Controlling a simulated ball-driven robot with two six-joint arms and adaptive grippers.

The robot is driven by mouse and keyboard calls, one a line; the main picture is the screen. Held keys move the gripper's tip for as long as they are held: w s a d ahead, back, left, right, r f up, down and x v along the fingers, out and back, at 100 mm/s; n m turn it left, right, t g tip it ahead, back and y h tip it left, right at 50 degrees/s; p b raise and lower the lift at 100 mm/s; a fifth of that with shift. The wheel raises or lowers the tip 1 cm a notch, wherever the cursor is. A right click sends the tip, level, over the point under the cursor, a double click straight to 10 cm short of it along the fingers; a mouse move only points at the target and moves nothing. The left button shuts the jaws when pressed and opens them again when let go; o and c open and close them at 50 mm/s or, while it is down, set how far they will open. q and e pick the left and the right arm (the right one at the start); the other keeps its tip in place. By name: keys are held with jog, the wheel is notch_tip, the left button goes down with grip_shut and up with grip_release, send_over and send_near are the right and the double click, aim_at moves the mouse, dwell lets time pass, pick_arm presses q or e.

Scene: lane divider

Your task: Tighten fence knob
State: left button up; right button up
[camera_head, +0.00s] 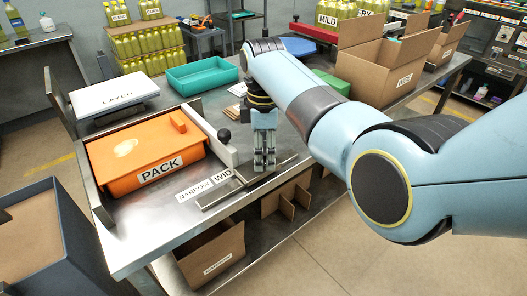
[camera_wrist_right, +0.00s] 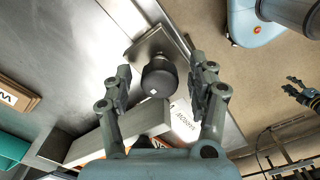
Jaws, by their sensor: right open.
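The fence is a pale bar (camera_head: 222,152) on the metal table beside the orange PACK bin (camera_head: 130,160). Its black round knob (camera_head: 224,136) stands near the bar's front end. My right gripper (camera_head: 264,166) points down just right of the knob in the head view. In the right wrist view the knob (camera_wrist_right: 159,76) lies between the two spread fingers of the right gripper (camera_wrist_right: 163,82), with gaps on both sides. The NARROW and WIDE labels (camera_head: 196,188) lie in front of the fence. A dark gripper, apparently my left one (camera_wrist_right: 302,94), shows small at the right edge.
A white LAYER box (camera_head: 114,92) and a teal tray (camera_head: 203,75) stand behind the bin. An open cardboard box (camera_head: 385,65) is at the back right. A metal rail (camera_head: 235,190) lies near the front edge. Cardboard boxes (camera_head: 212,255) sit below the tabletop.

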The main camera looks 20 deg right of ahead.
jog(key=shift+f, duration=0.15)
jog(key=c, duration=1.2)
jog(key=shift+r+m+p, duration=0.2)
jog(key=shift+m+p, duration=1.1)
jog(key=m+p, duration=0.2)
jog(key=m, duration=0.1)
jog(key=shift+m, duration=0.3)
jog(key=m+p, duration=0.1)
jog(key=m, duration=0.1)
jog(key=shift+m, duration=0.3)
jog(key=m+p, duration=0.1)
jog(key=m, duration=0.2)
jog(key=shift+m, duration=0.4)
jog(key=m+p, duration=0.1)
jog(key=m, duration=0.2)
jog(key=shift+a+f, duration=0.1)
jog(key=shift+w+m, duration=0.15)
jog(key=shift+m, duration=1.25)
